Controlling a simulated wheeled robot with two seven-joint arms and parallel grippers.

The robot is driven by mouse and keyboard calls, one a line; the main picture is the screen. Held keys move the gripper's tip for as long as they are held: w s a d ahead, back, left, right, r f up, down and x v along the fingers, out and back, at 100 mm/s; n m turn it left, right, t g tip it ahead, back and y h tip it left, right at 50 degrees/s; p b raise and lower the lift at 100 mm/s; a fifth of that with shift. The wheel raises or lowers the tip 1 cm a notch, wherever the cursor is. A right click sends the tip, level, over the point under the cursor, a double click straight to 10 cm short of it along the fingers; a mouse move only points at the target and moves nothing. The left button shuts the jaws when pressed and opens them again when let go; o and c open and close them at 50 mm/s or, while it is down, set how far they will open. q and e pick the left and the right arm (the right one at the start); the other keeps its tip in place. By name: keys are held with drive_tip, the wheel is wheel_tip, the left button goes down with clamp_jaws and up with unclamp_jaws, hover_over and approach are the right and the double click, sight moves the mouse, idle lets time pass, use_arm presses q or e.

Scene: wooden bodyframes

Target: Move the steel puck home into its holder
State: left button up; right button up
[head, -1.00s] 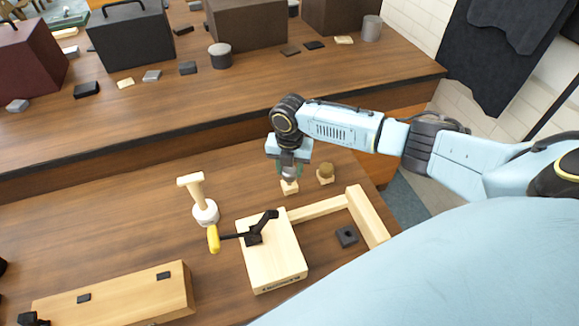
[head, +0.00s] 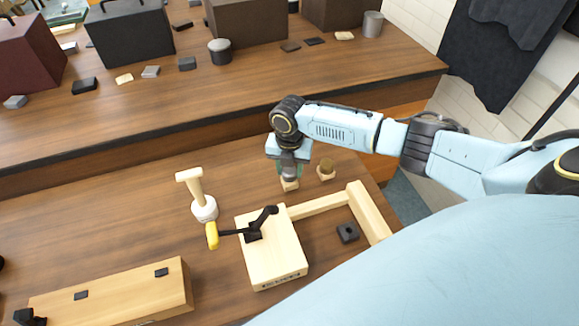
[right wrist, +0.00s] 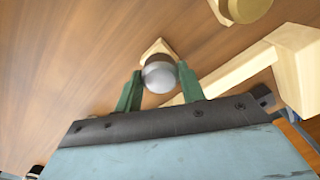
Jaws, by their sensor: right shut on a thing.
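My right gripper (head: 289,174) is shut on the steel puck (right wrist: 160,73), a grey rounded piece between the two green fingertips in the right wrist view. In the head view the gripper points down and hides most of the puck. A small pale wooden holder (head: 290,185) shows just under the fingers; its corner also shows behind the puck in the right wrist view (right wrist: 157,47). The puck overlaps the holder there, and I cannot tell whether it touches or is seated. My left gripper is not in view.
A similar wooden block with a brass-coloured piece (head: 326,169) stands close to the right.

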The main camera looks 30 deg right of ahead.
sight(290, 170)
drive_tip(key=shift+f+b, duration=0.4)
drive_tip(key=shift+f, duration=0.25)
drive_tip(key=o, duration=1.2)
wheel_tip(290, 170, up, 13)
drive_tip(key=shift+r+p, duration=0.2)
drive_tip(key=shift+p, duration=0.3)
